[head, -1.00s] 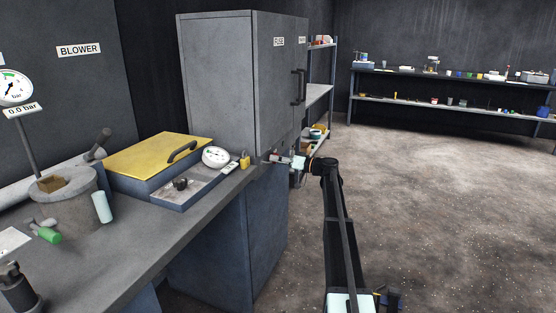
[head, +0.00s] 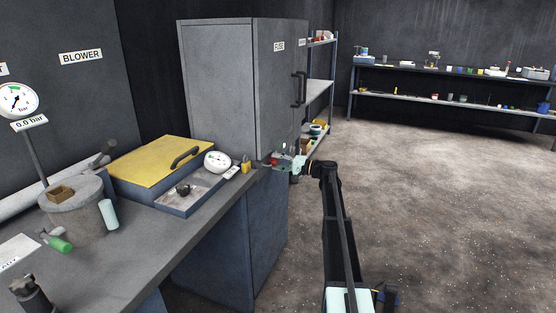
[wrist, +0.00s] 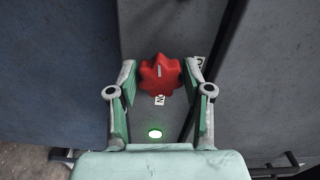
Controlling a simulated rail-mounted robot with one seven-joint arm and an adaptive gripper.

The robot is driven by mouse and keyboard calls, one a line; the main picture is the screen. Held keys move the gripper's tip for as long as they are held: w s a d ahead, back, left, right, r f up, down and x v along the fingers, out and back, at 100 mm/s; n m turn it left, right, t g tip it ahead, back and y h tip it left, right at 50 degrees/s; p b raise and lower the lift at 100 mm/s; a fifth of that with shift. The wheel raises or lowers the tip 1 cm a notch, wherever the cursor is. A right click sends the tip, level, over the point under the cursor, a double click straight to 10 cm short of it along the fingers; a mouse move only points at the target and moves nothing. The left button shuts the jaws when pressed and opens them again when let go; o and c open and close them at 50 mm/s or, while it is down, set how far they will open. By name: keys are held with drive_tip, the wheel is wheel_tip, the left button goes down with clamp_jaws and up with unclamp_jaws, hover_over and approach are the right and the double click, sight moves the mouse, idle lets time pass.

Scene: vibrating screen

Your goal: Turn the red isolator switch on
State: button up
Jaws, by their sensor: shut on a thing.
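The red isolator switch (wrist: 161,78), a lobed knob, is on a grey panel in the wrist view. A short pale mark on it runs roughly up and down in the picture. My gripper (wrist: 161,82) has one finger on either side of the knob and is shut on it. Small white labels sit below and to the right of the knob, partly hidden. A green lamp (wrist: 154,133) glows below it. In the head view my gripper (head: 285,162) is at the cabinet's lower right side, and the switch is too small and covered to read.
The tall grey cabinet (head: 217,75) stands beside the bench (head: 150,235). The bench holds a yellow-lidded box (head: 150,160), a round dial (head: 217,161) and a yellow padlock (head: 246,166). A pressure gauge (head: 17,101) stands at left. The floor at right is clear.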

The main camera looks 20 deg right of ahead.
drive_tip(key=shift+r+m+p, duration=0.1)
drive_tip(key=shift+m+p, duration=0.2)
drive_tip(key=shift+m, duration=0.3)
drive_tip(key=shift+w, duration=0.1)
drive_tip(key=o, duration=1.1)
drive_tip(key=shift+a, duration=0.1)
drive_tip(key=shift+o, duration=0.2)
drive_tip(key=v, duration=1.2)
drive_tip(key=shift+m, duration=0.3)
